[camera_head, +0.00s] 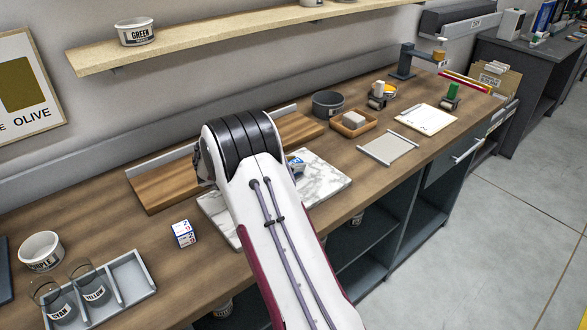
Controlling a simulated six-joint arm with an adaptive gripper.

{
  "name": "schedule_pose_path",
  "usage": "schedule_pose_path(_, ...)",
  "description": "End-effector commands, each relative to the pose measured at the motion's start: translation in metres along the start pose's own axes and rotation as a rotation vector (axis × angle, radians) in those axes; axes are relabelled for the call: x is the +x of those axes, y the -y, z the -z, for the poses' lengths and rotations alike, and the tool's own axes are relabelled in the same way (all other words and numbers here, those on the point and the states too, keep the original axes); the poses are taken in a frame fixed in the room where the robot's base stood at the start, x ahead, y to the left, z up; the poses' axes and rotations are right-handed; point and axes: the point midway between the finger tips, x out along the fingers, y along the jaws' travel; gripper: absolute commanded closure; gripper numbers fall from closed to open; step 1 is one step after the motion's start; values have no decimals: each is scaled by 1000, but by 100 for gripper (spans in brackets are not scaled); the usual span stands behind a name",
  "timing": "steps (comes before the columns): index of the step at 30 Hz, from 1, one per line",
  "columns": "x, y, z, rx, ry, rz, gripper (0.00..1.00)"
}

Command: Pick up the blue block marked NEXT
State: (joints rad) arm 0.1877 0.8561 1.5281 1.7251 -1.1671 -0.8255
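The markings on both blocks are too small to read, so I cannot tell which says NEXT. My arm crosses the middle of the view over the slab. My gripper is hidden behind it, so its fingers and any hold do not show.
A wooden board (165,188) lies behind the slab. A grey tray (130,278) with two glasses and a white PURPLE tub (41,251) are at the left. A dark bowl (328,104) and wooden tray (353,125) stand right. Counter around the white block is clear.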

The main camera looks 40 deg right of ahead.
Motion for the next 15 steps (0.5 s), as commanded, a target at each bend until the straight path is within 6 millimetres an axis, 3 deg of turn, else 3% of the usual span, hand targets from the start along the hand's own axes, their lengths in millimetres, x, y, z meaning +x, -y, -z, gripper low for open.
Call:
schedule_pose_path(1, 0, 0, 0, 0, 0, 0, 91)
schedule_pose_path(2, 0, 0, 0, 0, 0, 0, 99)
schedule_pose_path(3, 0, 0, 0, 0, 0, 0, 100)
schedule_pose_path(15, -1, 0, 3, 1, 0, 0, 100)
